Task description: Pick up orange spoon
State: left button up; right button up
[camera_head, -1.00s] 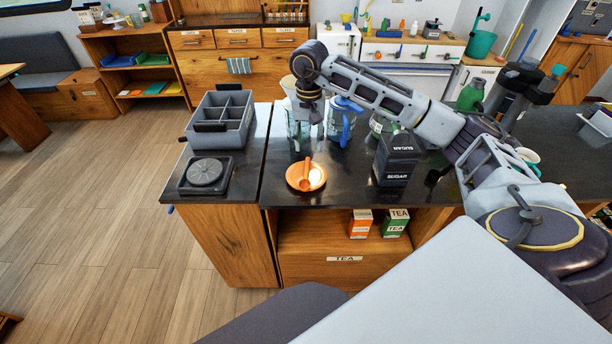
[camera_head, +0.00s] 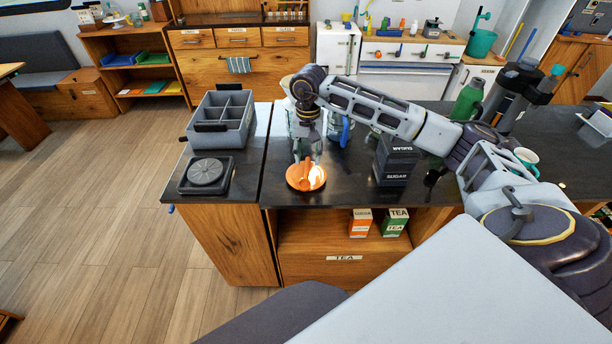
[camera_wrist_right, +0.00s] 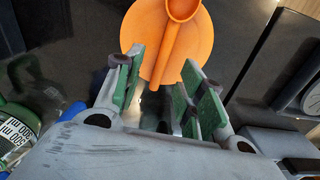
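The orange spoon (camera_head: 305,177) lies on a round orange dish (camera_head: 292,179) near the front edge of the dark counter. In the right wrist view the spoon (camera_wrist_right: 184,8) has its bowl at the top, and its handle runs down between the green finger pads, over the orange dish (camera_wrist_right: 145,25). My right gripper (camera_wrist_right: 162,80) is open, its two fingers apart on either side of the handle. In the head view the right gripper (camera_head: 306,152) hangs just above the dish's back edge. Whether a pad touches the handle is not clear. My left gripper is not in view.
A black sugar box (camera_head: 394,162) stands right of the dish. A grey divided bin (camera_head: 224,122) and a black scale-like device (camera_head: 206,174) stand to the left. Glass jugs (camera_head: 338,128) stand behind the gripper. The counter between dish and sugar box is clear.

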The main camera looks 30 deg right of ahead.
aim_at(307, 168)
jog(key=f, duration=0.2)
jog(key=f+p, duration=0.1)
jog(key=shift+s+a+f, duration=0.1)
jog(key=shift+a+f, duration=0.05)
jog(key=shift+a, duration=0.1)
jog(key=shift+f, duration=0.5)
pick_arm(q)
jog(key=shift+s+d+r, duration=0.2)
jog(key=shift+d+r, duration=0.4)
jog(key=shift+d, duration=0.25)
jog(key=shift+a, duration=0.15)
pick_arm(e)
jog(key=shift+c, duration=0.3)
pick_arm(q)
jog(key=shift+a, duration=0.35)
pick_arm(e)
grip_shut()
